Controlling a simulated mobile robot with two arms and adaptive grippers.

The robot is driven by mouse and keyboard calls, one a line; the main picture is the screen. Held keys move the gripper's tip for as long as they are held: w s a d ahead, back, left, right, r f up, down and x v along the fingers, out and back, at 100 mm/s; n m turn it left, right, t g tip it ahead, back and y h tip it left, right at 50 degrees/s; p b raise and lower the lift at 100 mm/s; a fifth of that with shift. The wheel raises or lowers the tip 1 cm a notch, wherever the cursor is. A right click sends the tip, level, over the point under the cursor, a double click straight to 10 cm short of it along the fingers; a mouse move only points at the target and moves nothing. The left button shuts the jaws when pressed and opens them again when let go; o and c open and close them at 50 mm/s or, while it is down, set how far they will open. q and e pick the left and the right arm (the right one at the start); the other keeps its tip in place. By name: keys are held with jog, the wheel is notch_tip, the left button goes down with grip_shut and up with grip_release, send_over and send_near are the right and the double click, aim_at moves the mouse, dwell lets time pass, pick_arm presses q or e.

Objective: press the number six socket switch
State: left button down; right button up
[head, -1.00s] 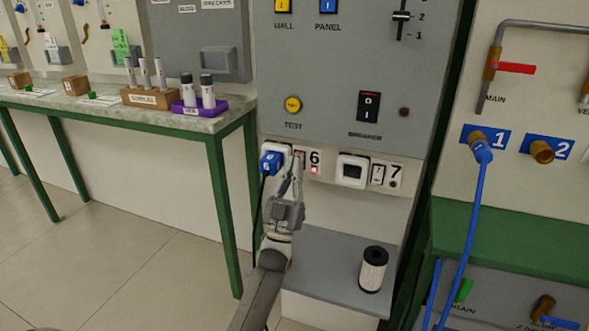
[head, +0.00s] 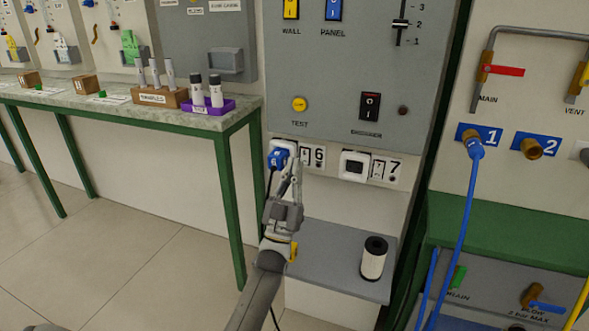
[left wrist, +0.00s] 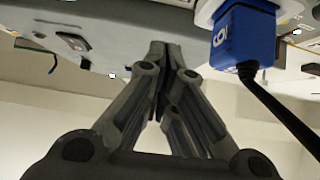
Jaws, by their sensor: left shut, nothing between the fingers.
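The number six socket on the white strip holds a blue plug (head: 278,158) with a dark cord; the plug also shows at upper right in the left wrist view (left wrist: 243,38). The number six switch (head: 305,155) sits between that socket and the label 6, its lower left partly covered by my fingertips. A small lamp (head: 317,163) under the 6 is dark. My left gripper (head: 297,168) is shut and empty, tips up, just below and left of the switch; contact cannot be told. In the left wrist view, its tips (left wrist: 159,48) are together. My right gripper is not in view.
Socket seven (head: 354,166) and its switch (head: 378,168) lie to the right. Below, a grey shelf (head: 325,255) bears a black-and-white cylinder (head: 374,258). A green-legged bench (head: 120,115) stands left, and a blue hose (head: 467,200) hangs at right.

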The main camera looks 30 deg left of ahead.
pick_arm(q)
jog(key=v, duration=0.9)
jog(key=shift+s+r, duration=0.2)
jog(key=shift+s, duration=0.3)
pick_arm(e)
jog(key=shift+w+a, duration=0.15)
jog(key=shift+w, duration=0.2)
pick_arm(q)
jog(key=shift+w+d, duration=0.1)
jog(key=shift+d, duration=0.1)
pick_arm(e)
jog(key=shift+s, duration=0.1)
